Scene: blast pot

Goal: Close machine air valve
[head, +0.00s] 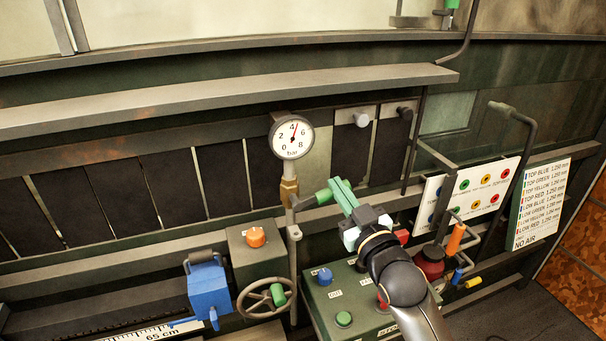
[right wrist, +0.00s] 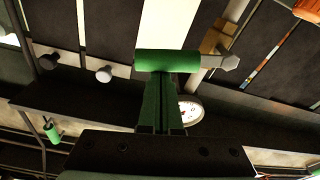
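The air valve's green handle (head: 323,197) sticks out to the right of the thin upright pipe, below the brass fitting (head: 289,191) and the pressure gauge (head: 292,136). It also shows as a green cylinder (right wrist: 168,62) in the right wrist view, lying crosswise at my fingertips. My right gripper (head: 338,188) has green fingers that lie close together, with their tips at the handle; they look shut and not around it. The fingers (right wrist: 160,80) partly overlap the handle in the wrist view, so I cannot tell whether they touch it. My left gripper is out of view.
A control box (head: 341,299) with colored knobs stands below my right arm. A handwheel (head: 262,300) and a blue clamp-like part (head: 207,290) are at lower left. Bent pipe levers (head: 518,117) and a label board (head: 540,203) stand at right.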

